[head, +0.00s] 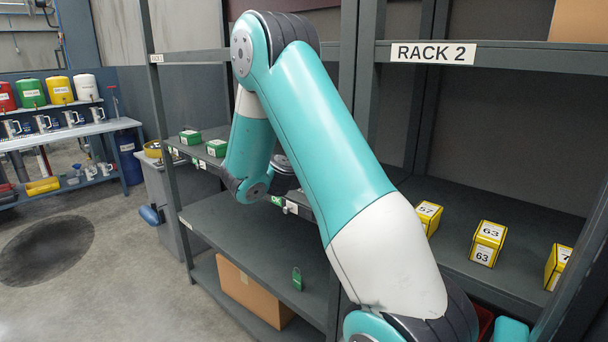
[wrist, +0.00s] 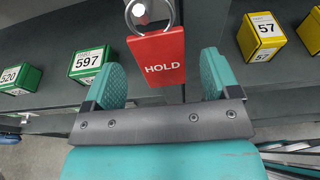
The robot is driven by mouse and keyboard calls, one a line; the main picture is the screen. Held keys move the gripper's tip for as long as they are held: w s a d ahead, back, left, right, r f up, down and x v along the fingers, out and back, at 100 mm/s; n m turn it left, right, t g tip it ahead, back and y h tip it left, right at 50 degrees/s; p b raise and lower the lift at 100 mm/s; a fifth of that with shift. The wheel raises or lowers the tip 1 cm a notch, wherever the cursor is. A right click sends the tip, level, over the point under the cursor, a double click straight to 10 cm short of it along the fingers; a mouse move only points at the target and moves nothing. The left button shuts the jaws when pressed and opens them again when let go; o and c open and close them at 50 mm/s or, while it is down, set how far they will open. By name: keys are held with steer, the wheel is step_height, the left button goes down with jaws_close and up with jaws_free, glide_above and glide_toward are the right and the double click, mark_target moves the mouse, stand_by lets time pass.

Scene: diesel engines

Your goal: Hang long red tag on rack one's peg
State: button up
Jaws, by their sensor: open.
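In the wrist view a red tag (wrist: 157,58) marked HOLD hangs upright. The metal loop (wrist: 150,12) at its top is around a small pale fitting, which may be a peg, cut off by the picture's top edge. My gripper (wrist: 160,82) is open. Its two teal fingers stand apart to the left and right of the tag's lower part, and I see no contact with it. In the head view my arm hides the red tag and most of the gripper. Rack one (head: 157,58) stands at the left, partly behind my arm.
Green boxes (wrist: 92,63) stand on rack one's shelf, and yellow boxes (wrist: 261,37) on rack two's. A dark post separates the racks. A green tag (head: 297,279) shows low on rack one, near a cardboard box (head: 250,290). The floor at left is open.

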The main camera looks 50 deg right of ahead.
steer(key=p+v, duration=0.1)
steer(key=v, duration=1.4)
steer(key=shift+a, duration=0.2)
steer(key=s+a+f+m+t+y+b, duration=0.25)
steer(key=a+f+m+y+b, duration=0.35)
steer(key=a+f+y, duration=0.65)
steer(key=s+a+r+m+y+b, duration=0.1)
steer(key=s+a+r+m+y, duration=0.1)
steer(key=s+a, duration=0.4)
steer(key=s+a+r+m+y+b, duration=0.1)
steer(key=s+a+y, duration=0.4)
steer(key=a, duration=0.9)
steer(key=shift+s+a+r+m+g, duration=0.4)
steer(key=shift+s+g, duration=0.05)
steer(key=shift+s, duration=0.05)
